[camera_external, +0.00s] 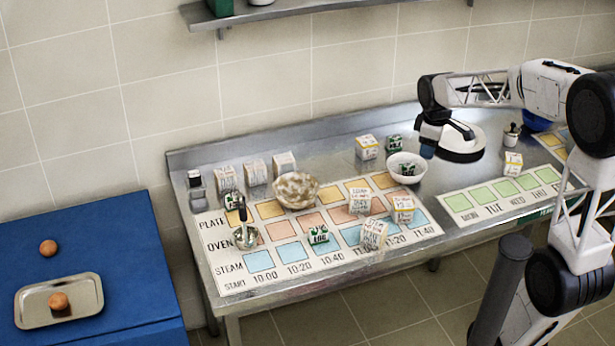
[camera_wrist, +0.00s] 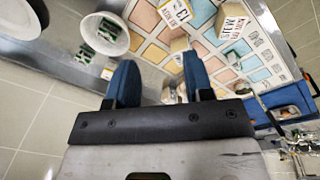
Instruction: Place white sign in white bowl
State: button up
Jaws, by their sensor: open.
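The white bowl (camera_external: 407,162) stands near the back of the steel table, with a green-and-white block (camera_external: 407,169) inside. In the wrist view the bowl (camera_wrist: 120,43) is at upper left, beyond my left finger. Several tan blocks with white printed faces could be the white sign; I cannot tell which. Two at the front right of the chart are one block (camera_external: 373,234) and another block (camera_external: 403,208); printed blocks also show in the wrist view (camera_wrist: 232,24). My gripper (camera_wrist: 160,78) is open, its blue fingers apart and empty.
A wooden bowl (camera_external: 296,190) and a ladle (camera_external: 244,235) rest on the printed chart (camera_external: 232,281). More printed blocks (camera_external: 284,163) line the back left. A green chart (camera_external: 470,208) lies at right. A blue counter (camera_external: 120,230) with a metal tray (camera_external: 85,294) is at left.

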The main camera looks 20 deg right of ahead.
jog(key=s+a+m, duration=0.2)
jog(key=s+m, duration=0.2)
jog(key=s, duration=0.7)
jog(key=s+a+m+t, duration=0.1)
jog(key=s+m, duration=0.4)
jog(key=s, duration=0.6)
jog(key=shift+s+a+r+m, duration=0.25)
jog(key=shift+a+r+m, duration=0.1)
jog(key=shift+r, duration=0.1)
